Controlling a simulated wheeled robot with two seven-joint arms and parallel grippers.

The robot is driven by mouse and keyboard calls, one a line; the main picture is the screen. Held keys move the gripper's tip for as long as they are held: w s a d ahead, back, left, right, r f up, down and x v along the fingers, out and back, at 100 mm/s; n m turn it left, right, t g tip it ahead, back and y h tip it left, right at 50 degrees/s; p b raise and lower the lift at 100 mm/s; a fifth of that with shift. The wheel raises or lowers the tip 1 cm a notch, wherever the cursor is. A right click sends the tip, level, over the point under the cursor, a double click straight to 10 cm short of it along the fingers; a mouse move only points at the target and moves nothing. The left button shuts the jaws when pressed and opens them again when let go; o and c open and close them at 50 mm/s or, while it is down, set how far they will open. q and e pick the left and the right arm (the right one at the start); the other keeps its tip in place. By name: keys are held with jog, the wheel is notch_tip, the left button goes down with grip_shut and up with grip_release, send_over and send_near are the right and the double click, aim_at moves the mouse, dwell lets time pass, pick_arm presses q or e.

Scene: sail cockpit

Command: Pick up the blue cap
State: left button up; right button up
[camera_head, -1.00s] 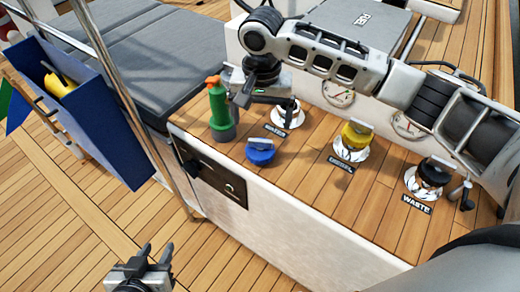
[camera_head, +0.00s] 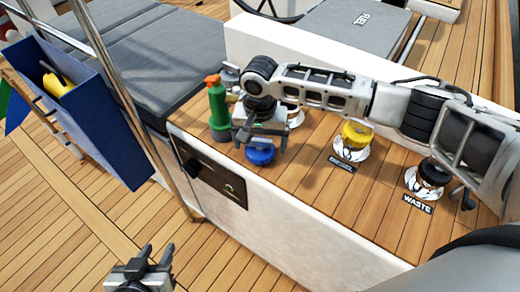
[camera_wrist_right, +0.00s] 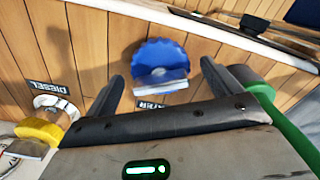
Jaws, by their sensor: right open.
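The blue cap (camera_head: 261,156) lies on the wooden counter top, near its front edge. It shows in the right wrist view as a round ridged disc (camera_wrist_right: 157,56) with a pale grey bar across it. My right gripper (camera_head: 259,138) is open and empty just above the cap. In the right wrist view its two fingers (camera_wrist_right: 160,76) lie on either side of the cap, and I cannot tell whether they touch it. My left gripper (camera_head: 156,252) is low at the bottom left, its fingers apart and empty, away from the counter.
A green bottle with an orange top (camera_head: 218,112) stands close left of my right gripper. A yellow diesel cap (camera_head: 354,135) and a black waste cap (camera_head: 433,172) sit on fittings to the right. A blue box (camera_head: 110,128) hangs by the rail at left.

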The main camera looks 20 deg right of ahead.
jog(key=c, duration=1.2)
pick_arm(q)
jog(key=shift+a, duration=0.1)
pick_arm(e)
jog(key=shift+o, duration=0.2)
jog(key=shift+r, duration=0.1)
